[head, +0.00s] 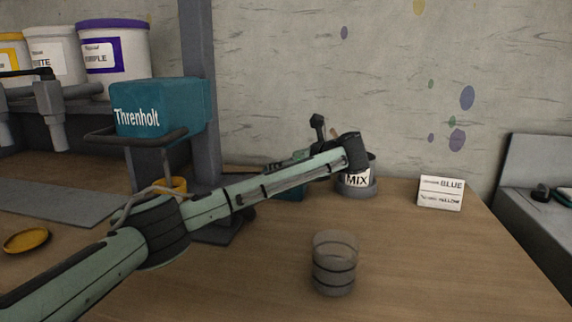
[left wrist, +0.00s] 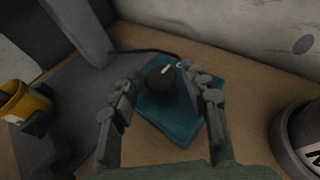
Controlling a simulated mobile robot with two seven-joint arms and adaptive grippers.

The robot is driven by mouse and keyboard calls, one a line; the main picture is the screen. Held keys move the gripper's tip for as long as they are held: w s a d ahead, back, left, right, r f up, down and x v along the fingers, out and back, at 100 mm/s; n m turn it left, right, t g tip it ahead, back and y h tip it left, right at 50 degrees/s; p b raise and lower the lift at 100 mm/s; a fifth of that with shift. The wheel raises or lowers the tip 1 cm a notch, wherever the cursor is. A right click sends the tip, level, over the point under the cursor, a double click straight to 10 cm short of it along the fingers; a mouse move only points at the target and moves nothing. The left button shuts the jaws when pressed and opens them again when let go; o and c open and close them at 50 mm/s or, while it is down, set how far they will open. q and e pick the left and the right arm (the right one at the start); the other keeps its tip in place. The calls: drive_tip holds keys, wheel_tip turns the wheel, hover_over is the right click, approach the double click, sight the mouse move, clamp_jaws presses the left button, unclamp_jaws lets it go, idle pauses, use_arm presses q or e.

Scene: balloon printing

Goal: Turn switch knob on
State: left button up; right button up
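The switch is a flat teal box (left wrist: 178,128) with a round black knob (left wrist: 159,80) on top, seen in the left wrist view. A short white mark shows on the knob. My left gripper (left wrist: 161,84) is open, with one finger on each side of the knob. Whether the fingers touch it cannot be told. In the head view, part of the teal box (head: 291,194) shows below my left arm. My right gripper is not in view.
A MIX container (head: 357,184) stands right of the switch. A clear cup (head: 334,263) and a label card (head: 441,192) are on the table. The teal Threnholt machine (head: 160,107) stands left, with a yellow cup (left wrist: 22,103) beside it. A wall is close behind.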

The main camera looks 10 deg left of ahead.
use_arm(q)
drive_tip(key=c, duration=0.8)
drive_tip(key=shift+a, duration=0.1)
drive_tip(key=shift+s+a+m+t+h, duration=0.15)
drive_tip(key=shift+m+t+h, duration=0.65)
drive_tip(key=shift+m+h, duration=0.15)
drive_tip(key=m+t+h, duration=0.1)
drive_tip(key=m+h, duration=0.1)
drive_tip(key=m+t+h, duration=0.1)
drive_tip(key=m+h, duration=0.1)
drive_tip(key=shift+s+a+m+h, duration=0.15)
drive_tip(key=shift+a+m+h, duration=0.1)
drive_tip(key=shift+a+h, duration=0.15)
drive_tip(key=m+h, duration=0.1)
drive_tip(key=h, duration=0.1)
drive_tip(key=m+h, duration=0.4)
drive_tip(key=shift+a+r, duration=0.1)
drive_tip(key=shift+a, duration=0.2)
drive_tip(key=shift+m+h, duration=0.35)
drive_tip(key=shift+m, duration=0.05)
drive_tip(key=o, duration=1.2)
drive_tip(key=shift+c, duration=0.2)
